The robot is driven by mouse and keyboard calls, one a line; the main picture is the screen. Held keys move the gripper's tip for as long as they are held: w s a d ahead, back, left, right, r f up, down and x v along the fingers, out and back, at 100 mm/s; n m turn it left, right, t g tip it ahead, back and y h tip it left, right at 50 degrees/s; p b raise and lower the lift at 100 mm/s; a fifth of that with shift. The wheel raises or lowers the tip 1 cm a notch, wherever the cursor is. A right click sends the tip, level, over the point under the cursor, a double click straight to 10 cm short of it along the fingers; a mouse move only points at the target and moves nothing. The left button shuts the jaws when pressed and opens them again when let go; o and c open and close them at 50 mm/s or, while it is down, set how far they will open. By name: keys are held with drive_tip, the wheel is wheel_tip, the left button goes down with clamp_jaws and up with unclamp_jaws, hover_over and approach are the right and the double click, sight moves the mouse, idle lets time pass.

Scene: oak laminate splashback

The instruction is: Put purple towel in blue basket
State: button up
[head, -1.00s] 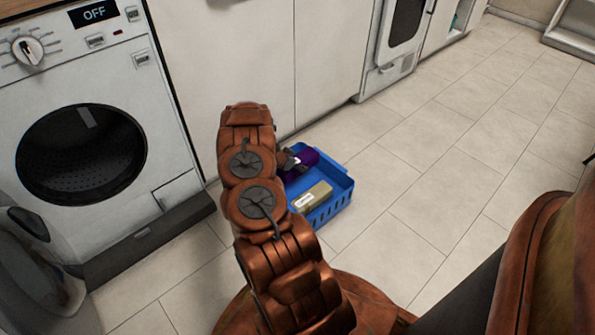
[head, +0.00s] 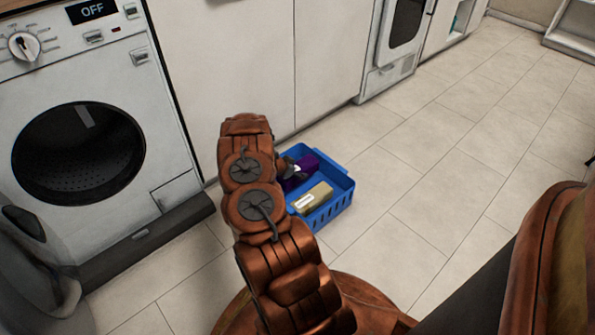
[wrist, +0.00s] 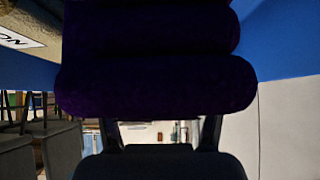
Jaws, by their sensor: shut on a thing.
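The purple towel (head: 301,174) is at the blue basket, in its back left part in the head view. It fills the upper middle of the wrist view (wrist: 155,85) as a dark rolled bundle. The blue basket (head: 330,214) stands on the floor, and its blue wall shows at both sides of the wrist view. My gripper (head: 287,172) is shut on the towel, low at the basket. My arm hides the basket's left part, and I cannot tell whether the towel touches the basket floor.
A beige labelled block (head: 313,197) lies in the basket's front part. A washing machine (head: 90,150) stands at left, with white cabinets (head: 250,70) behind the basket. The tiled floor to the right is clear.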

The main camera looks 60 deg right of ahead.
drive_tip(key=shift+f, duration=0.25)
